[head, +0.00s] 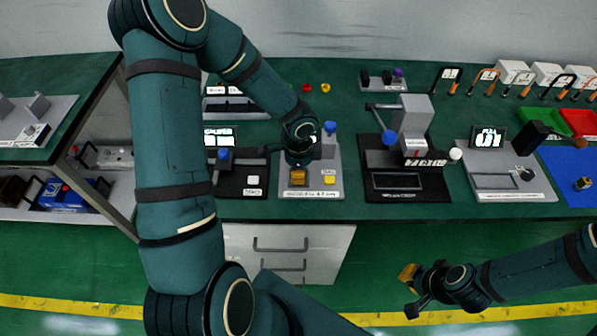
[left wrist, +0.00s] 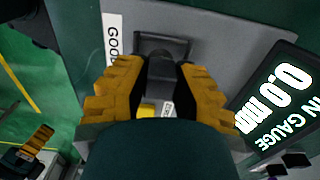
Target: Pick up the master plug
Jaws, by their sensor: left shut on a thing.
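My left gripper (head: 298,176) points down over a grey station on the bench, in the middle of the head view. In the left wrist view its orange fingers (left wrist: 158,85) are shut on a small dark piece (left wrist: 160,68), which appears to be the master plug. The fingers hide most of it, and I cannot tell whether it still touches the station. A dark square-framed recess (left wrist: 163,45) lies just beyond it. My right gripper (head: 411,289) is empty, with its fingers apart, over the floor in front of the bench.
A lit gauge display (left wrist: 280,100) reading 0.0 mm stands beside the left gripper. A black station with a lever press (head: 412,125) is to the right, then a grey station with a display (head: 488,137). Yellow button (head: 329,180) sits close to the gripper. Floor in front is clear.

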